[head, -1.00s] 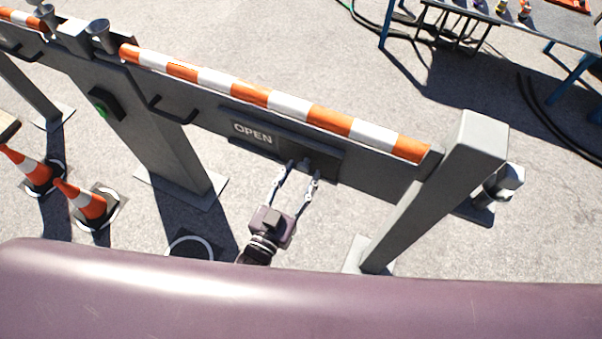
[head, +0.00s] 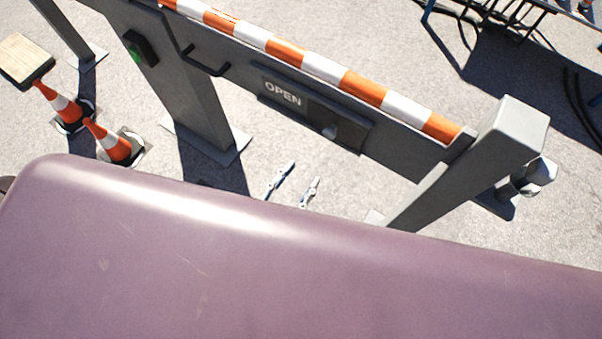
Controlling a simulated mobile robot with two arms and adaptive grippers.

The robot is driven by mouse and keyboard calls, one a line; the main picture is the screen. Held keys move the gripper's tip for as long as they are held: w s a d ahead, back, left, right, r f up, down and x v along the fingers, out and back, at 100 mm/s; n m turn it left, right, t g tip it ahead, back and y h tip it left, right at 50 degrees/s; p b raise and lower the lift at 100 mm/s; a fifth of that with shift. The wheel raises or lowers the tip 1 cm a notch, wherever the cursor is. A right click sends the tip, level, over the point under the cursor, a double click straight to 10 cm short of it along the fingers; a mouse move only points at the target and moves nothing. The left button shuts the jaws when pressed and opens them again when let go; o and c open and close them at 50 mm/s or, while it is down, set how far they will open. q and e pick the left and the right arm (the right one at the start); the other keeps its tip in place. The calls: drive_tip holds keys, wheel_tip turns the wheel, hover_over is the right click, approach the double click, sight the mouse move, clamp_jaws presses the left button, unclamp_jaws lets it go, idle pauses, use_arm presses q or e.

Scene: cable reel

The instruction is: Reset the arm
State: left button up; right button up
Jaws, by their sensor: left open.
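My left gripper (head: 295,185) shows only as two pale fingertips, spread apart with nothing between them. They stick out past the edge of my own purple body, which hides the rest of the gripper and its arm. The gripper is apart from the grey barrier panel (head: 225,77), on the near side of its OPEN sign (head: 283,94) and the small knob (head: 330,131) on the sign's slide. My right gripper does not show.
An orange-and-white striped bar (head: 315,62) tops the barrier, between grey posts (head: 480,150). A black handle (head: 203,64) and a green button (head: 136,54) are on the left. Traffic cones (head: 112,146) stand at far left. A table (head: 585,12) is at top right.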

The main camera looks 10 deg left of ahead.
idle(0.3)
use_arm(q)
drive_tip(key=s+a+f+g+y, duration=0.1)
drive_tip(key=s+a+f+g, duration=0.15)
drive_tip(key=f, duration=0.75)
drive_tip(key=s+a+f+g+y, duration=0.1)
drive_tip(key=s+a+f+g, duration=0.15)
drive_tip(key=f, duration=0.75)
drive_tip(key=s+a+f+g+y, duration=0.2)
drive_tip(key=s+f+g, duration=0.1)
drive_tip(key=f, duration=0.7)
drive_tip(key=s+a+f+g+y, duration=0.1)
drive_tip(key=s+a+f+g, duration=0.3)
drive_tip(key=s+f, duration=0.3)
drive_tip(key=s+a+f+n+g+y, duration=0.1)
drive_tip(key=s+a+f+g, duration=0.3)
drive_tip(key=s, duration=0.7)
wheel_tip(320, 180, down, 3)
drive_tip(key=shift+a+r+n, duration=0.15)
drive_tip(key=shift+a+n, duration=0.15)
drive_tip(key=shift+a, duration=0.15)
